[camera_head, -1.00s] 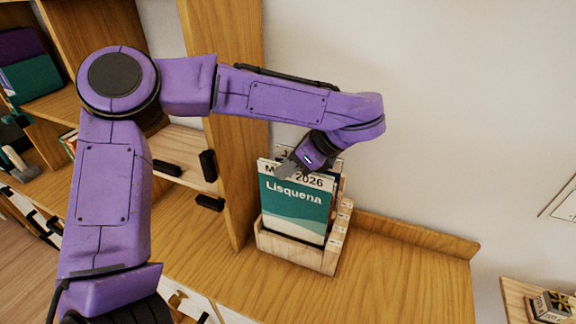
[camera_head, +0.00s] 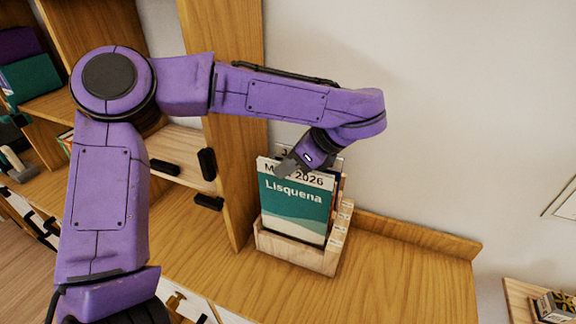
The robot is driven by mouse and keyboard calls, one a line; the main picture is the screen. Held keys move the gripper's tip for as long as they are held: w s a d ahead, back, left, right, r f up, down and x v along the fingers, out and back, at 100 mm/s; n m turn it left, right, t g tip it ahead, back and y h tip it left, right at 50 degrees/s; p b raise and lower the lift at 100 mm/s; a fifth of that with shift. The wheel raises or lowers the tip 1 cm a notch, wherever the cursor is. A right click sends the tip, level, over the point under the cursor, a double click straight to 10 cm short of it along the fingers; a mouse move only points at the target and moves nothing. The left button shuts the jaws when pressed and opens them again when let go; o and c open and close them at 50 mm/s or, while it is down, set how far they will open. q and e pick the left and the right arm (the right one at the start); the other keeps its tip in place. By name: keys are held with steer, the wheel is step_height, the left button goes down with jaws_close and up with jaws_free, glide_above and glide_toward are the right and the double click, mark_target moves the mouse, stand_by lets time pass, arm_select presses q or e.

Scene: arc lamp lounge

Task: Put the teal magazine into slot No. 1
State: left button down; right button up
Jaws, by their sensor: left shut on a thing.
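The teal magazine (camera_head: 292,212) has a white top band reading "2026" and the title "Lisquena". It stands upright at the front of the wooden magazine rack (camera_head: 297,255), with its lower edge behind the rack's front wall. My left gripper (camera_head: 286,169) is at the magazine's top edge and is shut on it. The gripper hides part of the white band. Another magazine (camera_head: 337,162) shows a little behind the teal one. The slot numbers cannot be read. My right gripper is not in view.
The rack stands on a wooden shelf top (camera_head: 400,275) with a low back ledge (camera_head: 420,236). A wooden upright panel (camera_head: 232,120) rises close on the rack's left. The shelf top to the right is clear. A small patterned box (camera_head: 553,306) sits at far right.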

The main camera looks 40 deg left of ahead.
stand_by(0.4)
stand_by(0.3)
arm_select(q)
step_height(320, 180, down, 8)
steer(key=b, duration=0.9)
stand_by(2.4)
steer(key=shift+r, duration=0.15)
steer(key=shift+r+p, duration=2.35)
steer(key=shift+r, duration=1.25)
steer(key=shift+f, duration=0.1)
steer(key=shift+b, duration=0.4)
